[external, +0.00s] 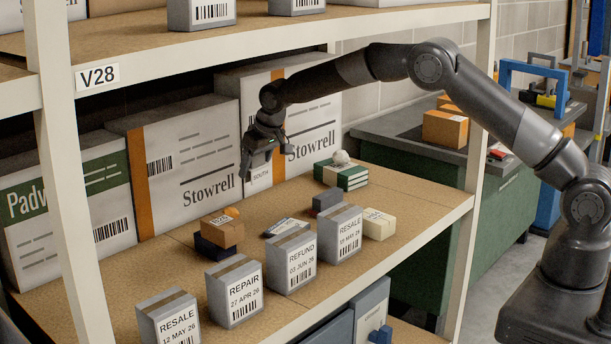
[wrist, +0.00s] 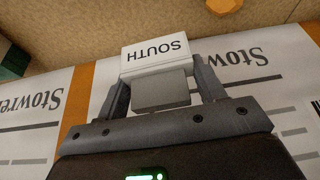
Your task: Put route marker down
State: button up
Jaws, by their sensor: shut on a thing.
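The route marker (wrist: 157,53) is a small white block with a grey part and the word SOUTH, upside down in the wrist view. My gripper (wrist: 160,82) is shut on it, one finger at each side. In the external view, my gripper (external: 262,160) points down above the back of the shelf board. The marker (external: 260,176) shows there below the fingers, in front of a large Stowrell carton. It appears held above the shelf board (external: 190,262), apart from it. Its far side is hidden.
Grey labelled boxes (external: 292,262) line the shelf's front edge. Large cartons (external: 186,165) fill the back. An upper shelf (external: 250,38) and posts limit the space. Some bare board lies between items.

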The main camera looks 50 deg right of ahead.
jog(key=shift+m, duration=0.4)
jog(key=d+f, duration=0.4)
jog(key=shift+w+f, duration=0.1)
jog(key=shift+f, duration=2.15)
jog(key=shift+f, duration=0.1)
jog(key=o, duration=1)
jog(key=shift+r, duration=0.55)
jog(key=v, duration=0.6)
jog(key=shift+s+a+r, duration=0.1)
jog(key=shift+s+r, duration=0.2)
